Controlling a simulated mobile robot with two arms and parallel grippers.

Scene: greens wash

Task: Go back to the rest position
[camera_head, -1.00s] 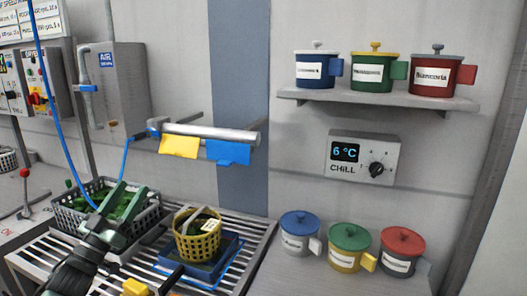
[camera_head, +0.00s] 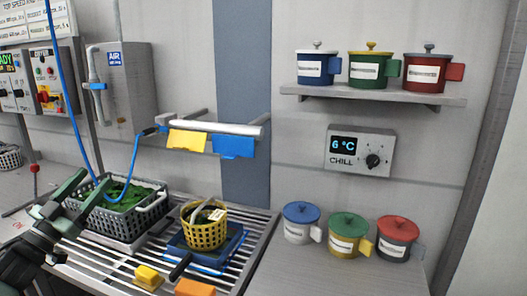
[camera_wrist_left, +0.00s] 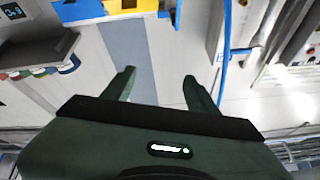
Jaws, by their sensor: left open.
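My left gripper (camera_head: 75,194) is at the left of the head view, in front of the grey crate of greens. It is open, and no object shows between its fingers. In the left wrist view its two fingers (camera_wrist_left: 160,88) stand apart with only the wall and floor area behind them. My right gripper is not in view.
A grey crate (camera_head: 152,218) of greens stands on a slatted rack (camera_head: 115,262). A yellow basket (camera_head: 204,234) sits on a blue tray (camera_head: 238,236). Lidded mugs stand on the counter (camera_head: 300,270) and the shelf (camera_head: 375,97). A blue hose (camera_head: 62,100) hangs close to my gripper.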

